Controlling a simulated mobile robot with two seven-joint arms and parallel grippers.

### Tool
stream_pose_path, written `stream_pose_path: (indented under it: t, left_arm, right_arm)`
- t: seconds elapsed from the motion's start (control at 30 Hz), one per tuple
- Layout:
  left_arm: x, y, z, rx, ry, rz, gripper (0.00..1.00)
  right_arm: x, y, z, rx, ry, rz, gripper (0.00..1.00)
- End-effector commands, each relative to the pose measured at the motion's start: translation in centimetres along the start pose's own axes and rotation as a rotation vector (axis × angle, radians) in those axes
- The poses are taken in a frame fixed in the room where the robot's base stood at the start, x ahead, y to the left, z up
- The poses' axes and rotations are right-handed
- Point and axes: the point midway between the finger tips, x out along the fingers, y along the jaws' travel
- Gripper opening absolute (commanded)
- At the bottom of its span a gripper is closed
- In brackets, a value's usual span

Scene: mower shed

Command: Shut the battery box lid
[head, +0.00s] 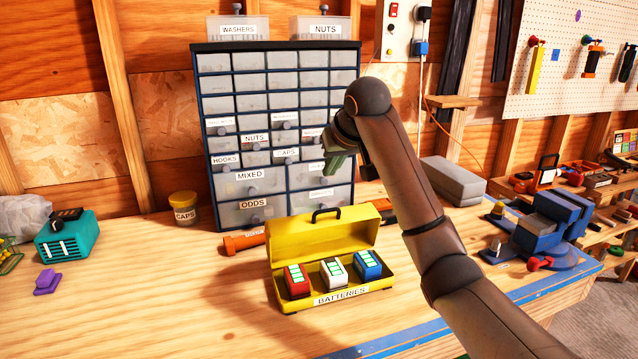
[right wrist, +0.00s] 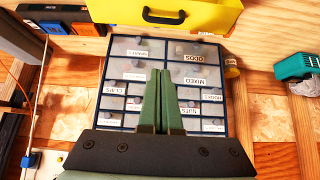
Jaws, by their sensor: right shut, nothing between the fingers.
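The yellow battery box (head: 335,298) stands on the workbench, labelled BATTERIES. Its lid (head: 310,241) is open, standing up at the back with a black handle (head: 325,213) on its top edge. A red (head: 297,280), a white (head: 333,273) and a blue battery (head: 367,265) sit inside. My right gripper (head: 335,165) is shut and empty, above and apart from the lid, before the drawer cabinet. My left gripper is not in view.
The drawer cabinet (head: 272,68) stands behind the box. An orange tool (head: 244,242) lies behind the box at left. A CAPS jar (head: 185,208), teal device (head: 66,238) and purple object (head: 47,281) are farther left. A blue vise (head: 545,228) is at right. The front-left bench is clear.

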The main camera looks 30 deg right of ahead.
Motion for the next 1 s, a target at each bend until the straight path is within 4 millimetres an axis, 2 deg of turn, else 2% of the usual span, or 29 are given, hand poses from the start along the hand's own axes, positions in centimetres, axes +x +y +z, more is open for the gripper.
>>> stream_pose_path:
  t: [0.3,0.53,0.8,1.0]
  left_arm:
    - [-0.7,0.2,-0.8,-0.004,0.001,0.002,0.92]
    - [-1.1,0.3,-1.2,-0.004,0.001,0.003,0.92]
    - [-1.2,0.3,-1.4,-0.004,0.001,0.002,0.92]
    - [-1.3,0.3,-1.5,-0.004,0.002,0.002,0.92]
  right_arm:
    - [5.9,0.1,0.1,-0.001,-0.007,0.001,0.00]
    - [9.6,0.1,0.2,-0.003,-0.004,0.003,0.00]
    - [8.6,0.2,2.6,-0.003,-0.002,0.002,0.00]
    - [8.2,0.2,3.6,-0.002,0.000,0.002,0.00]
